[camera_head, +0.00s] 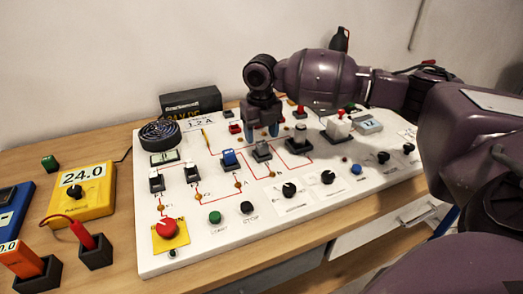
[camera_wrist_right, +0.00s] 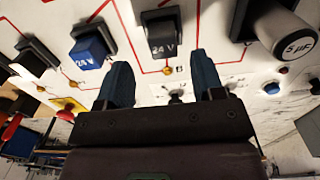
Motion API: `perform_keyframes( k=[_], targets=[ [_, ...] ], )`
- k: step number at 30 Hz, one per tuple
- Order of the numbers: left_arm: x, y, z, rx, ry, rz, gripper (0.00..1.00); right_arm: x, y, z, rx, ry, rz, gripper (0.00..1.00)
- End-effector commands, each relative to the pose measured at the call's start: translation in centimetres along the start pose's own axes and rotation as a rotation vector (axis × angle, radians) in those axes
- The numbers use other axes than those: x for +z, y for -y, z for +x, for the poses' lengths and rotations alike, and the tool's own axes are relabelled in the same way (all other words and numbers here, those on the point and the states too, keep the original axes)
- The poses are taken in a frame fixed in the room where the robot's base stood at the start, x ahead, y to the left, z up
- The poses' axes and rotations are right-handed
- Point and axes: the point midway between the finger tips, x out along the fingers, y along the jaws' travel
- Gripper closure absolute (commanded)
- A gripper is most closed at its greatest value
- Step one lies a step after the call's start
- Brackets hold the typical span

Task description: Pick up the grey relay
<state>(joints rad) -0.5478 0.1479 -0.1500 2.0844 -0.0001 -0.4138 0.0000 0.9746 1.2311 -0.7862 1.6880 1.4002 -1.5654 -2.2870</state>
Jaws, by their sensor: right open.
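The grey relay, a dark grey block marked 24 V, sits on the white panel (camera_head: 320,195); it shows in the head view (camera_head: 262,151) and at top centre of the right wrist view (camera_wrist_right: 162,38). My right gripper (camera_head: 265,133) points down just above and behind it, with two blue fingers. In the right wrist view the open gripper (camera_wrist_right: 163,72) has empty space between its fingers. The relay lies ahead of the fingertips, in line with the gap. I see no contact. My left gripper is not in view.
A blue relay (camera_head: 230,159) sits just left of the grey one. A large grey cylinder marked µF (camera_wrist_right: 284,30) stands to the right in the wrist view. Switches and knobs crowd the panel. A yellow meter (camera_head: 82,193) stands at left.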

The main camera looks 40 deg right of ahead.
Motion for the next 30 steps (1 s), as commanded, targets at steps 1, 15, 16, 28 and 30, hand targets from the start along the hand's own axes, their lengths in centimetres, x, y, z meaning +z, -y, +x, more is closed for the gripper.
perform_keyframes(
  k=[1,15,16,28,30],
  targets=[
    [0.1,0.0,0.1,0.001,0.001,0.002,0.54,-0.1,0.1,0.9,-0.002,-0.004,0.000,0.38],
    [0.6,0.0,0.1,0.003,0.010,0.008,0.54,-0.1,0.4,4.5,-0.001,-0.001,0.000,0.38],
    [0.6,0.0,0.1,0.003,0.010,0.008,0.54,-0.1,0.4,4.5,-0.001,-0.001,0.000,0.38],
    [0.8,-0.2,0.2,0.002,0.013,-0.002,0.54,-0.1,0.4,4.5,-0.001,-0.001,0.000,0.92],
    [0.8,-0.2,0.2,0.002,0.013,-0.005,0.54,-0.1,0.4,4.4,-0.001,-0.001,0.000,0.92]
  ],
)
